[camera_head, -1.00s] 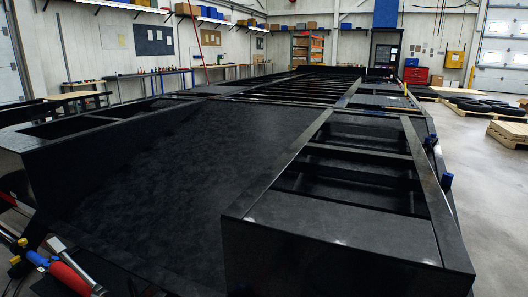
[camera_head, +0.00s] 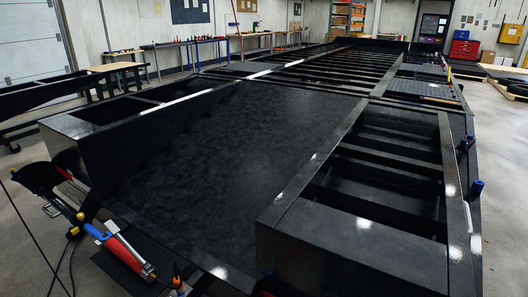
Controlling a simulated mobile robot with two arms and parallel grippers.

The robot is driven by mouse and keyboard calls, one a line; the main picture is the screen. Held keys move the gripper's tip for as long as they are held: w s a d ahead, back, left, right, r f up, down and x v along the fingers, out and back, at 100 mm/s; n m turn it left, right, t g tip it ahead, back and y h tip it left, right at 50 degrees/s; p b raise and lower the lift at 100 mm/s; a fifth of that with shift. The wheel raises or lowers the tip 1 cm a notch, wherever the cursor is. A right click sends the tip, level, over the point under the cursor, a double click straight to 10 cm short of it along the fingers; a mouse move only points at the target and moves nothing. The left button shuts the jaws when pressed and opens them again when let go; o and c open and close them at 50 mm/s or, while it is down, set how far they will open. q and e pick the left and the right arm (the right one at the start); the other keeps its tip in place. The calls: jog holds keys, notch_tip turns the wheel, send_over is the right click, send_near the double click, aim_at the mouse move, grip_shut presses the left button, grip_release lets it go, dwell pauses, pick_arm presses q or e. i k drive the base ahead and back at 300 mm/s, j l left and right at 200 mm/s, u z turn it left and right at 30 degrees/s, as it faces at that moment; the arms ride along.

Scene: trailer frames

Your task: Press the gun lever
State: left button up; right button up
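A tool with a red cylindrical body (camera_head: 123,250), a blue collar and a metal end lies at the lower left, beside the near left end of the black trailer frame (camera_head: 215,150). A small orange and blue piece (camera_head: 178,282) shows at the bottom edge, partly cut off. I cannot tell which part, if any, is the gun lever. Neither of my grippers can be made out in the head view.
The trailer frame fills most of the view, with open bays between its crossbars. A workbench (camera_head: 185,45) stands along the back wall. Blue clamps (camera_head: 476,188) sit on the frame's right side. Grey floor (camera_head: 25,240) shows at the left.

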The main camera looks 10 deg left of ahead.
aim_at(111, 227)
jog(key=u, duration=1.35)
jog(key=i+j, duration=0.2)
jog(key=i, duration=0.35)
jog(key=i+j+u, duration=0.15)
jog(key=i, duration=0.45)
jog(key=i+j, duration=0.25)
jog(key=i, duration=0.3)
jog(key=j+u, duration=0.05)
